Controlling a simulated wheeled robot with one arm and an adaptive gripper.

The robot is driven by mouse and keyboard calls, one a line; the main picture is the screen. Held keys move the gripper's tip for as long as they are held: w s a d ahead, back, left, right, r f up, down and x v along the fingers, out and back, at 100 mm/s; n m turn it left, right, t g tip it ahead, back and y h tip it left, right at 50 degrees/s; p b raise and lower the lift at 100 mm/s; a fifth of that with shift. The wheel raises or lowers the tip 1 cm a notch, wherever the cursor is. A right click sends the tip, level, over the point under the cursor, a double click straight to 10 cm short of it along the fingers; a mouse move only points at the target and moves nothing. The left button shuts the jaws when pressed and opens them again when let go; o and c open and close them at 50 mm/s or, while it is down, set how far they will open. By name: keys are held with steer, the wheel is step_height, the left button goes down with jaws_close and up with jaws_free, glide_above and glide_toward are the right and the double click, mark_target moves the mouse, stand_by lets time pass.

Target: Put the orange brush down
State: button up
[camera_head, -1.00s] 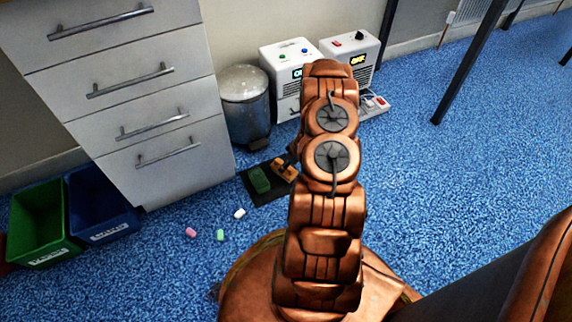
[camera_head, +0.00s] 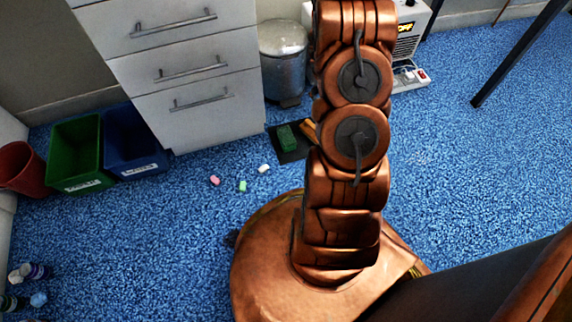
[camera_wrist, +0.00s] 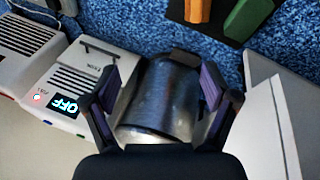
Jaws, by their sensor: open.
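The orange brush (camera_head: 309,131) lies on a dark mat (camera_head: 292,156) on the floor, beside a green brush-like block (camera_head: 287,137). My arm partly hides the orange brush in the head view. In the wrist view the orange brush (camera_wrist: 197,10) and green block (camera_wrist: 248,18) are at the top edge, both cut off, on the mat (camera_wrist: 229,36). My gripper (camera_wrist: 163,97) is open and empty, its two fingers apart in front of the metal bin. The brush is apart from the fingers. My gripper does not show in the head view.
A metal bin (camera_head: 284,65) stands beside the white drawer cabinet (camera_head: 190,115). A white machine (camera_wrist: 65,85) reads OFF. Green (camera_head: 76,150), blue (camera_head: 133,145) and red (camera_head: 24,170) bins stand left. Small coloured pieces (camera_head: 243,186) lie on open blue floor.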

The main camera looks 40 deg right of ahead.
steer(key=s+a+r+m+g, duration=0.1)
steer(key=s+a+r, duration=0.2)
steer(key=a+r, duration=0.5)
steer(key=s+a+r+g, duration=0.25)
steer(key=a+r, duration=0.35)
steer(key=r, duration=0.4)
steer(key=s+a+r+y, duration=0.1)
steer(key=s+a+r, duration=0.2)
steer(key=s+a, duration=0.4)
steer(key=s+a+r+g+y, duration=0.1)
steer(key=s+a+r, duration=0.2)
steer(key=s+a, duration=0.5)
steer(key=s+a+r+n+g+y, duration=0.1)
steer(key=s+a+r, duration=0.2)
steer(key=s+a, duration=0.5)
steer(key=shift+s+a+r+y, duration=0.15)
steer(key=shift+a+r+y, duration=0.15)
steer(key=shift+a, duration=0.55)
